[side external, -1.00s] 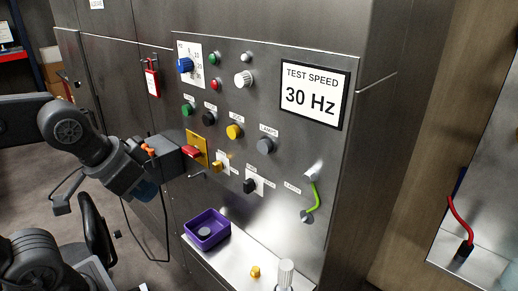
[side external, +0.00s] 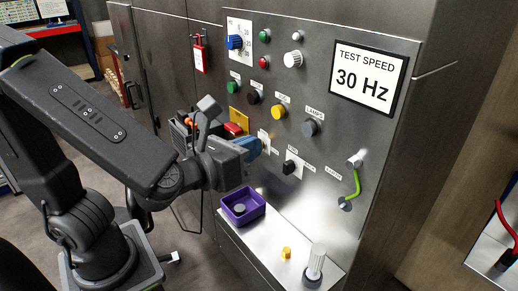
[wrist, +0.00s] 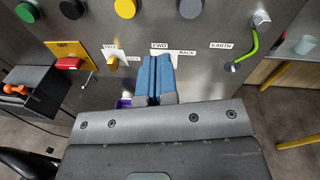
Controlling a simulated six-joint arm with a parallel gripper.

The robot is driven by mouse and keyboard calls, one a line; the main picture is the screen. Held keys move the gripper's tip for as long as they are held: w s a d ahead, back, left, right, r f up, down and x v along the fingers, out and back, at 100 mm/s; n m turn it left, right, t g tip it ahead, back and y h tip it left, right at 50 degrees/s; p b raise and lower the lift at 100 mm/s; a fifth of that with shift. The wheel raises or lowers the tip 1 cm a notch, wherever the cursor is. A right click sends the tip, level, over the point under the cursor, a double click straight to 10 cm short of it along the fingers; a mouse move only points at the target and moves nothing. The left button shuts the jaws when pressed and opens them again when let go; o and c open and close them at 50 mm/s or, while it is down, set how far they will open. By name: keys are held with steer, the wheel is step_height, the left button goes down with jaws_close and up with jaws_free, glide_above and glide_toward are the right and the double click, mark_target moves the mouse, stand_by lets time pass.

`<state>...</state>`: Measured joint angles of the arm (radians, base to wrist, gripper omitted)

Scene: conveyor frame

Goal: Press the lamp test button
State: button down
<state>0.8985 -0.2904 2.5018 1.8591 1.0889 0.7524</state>
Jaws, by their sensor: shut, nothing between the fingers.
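The lamp test button is a dark grey round button (side external: 310,128) under the "LAMPS" label on the steel panel. In the wrist view the grey button (wrist: 191,7) is at the top edge, partly cut off. My gripper (side external: 259,147) is in front of the panel, to the left of and lower than that button, and apart from it. In the wrist view my gripper (wrist: 156,62) shows two blue fingers side by side, shut and empty. They point at the panel below the button and cover the area under the "FWD" label.
Close by are a yellow button (side external: 278,112), a black button (side external: 253,97), a black selector switch (side external: 289,167) and a red handle (side external: 233,129). A green cable (side external: 356,184) hangs at right. A purple tray (side external: 242,214), a yellow knob and a grey knob stand on the ledge below.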

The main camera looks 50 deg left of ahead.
mark_target(307, 130)
steer(key=shift+w+d+r+m+t+h, duration=0.15)
steer(key=shift+w+d+m+h, duration=0.25)
steer(key=shift+w, duration=1)
steer(key=shift+w+d+r+m+t+h, duration=0.2)
steer(key=shift+w+d+m, duration=0.35)
steer(key=shift+w, duration=0.8)
steer(key=shift+w+d+r+m+t+h, duration=0.15)
steer(key=shift+w+d+m+h, duration=0.3)
steer(key=shift+w, duration=0.95)
steer(key=shift+w, duration=0.2)
steer(key=shift+w, duration=0.5)
steer(key=shift+s, duration=2.8)
steer(key=shift+a, duration=0.1)
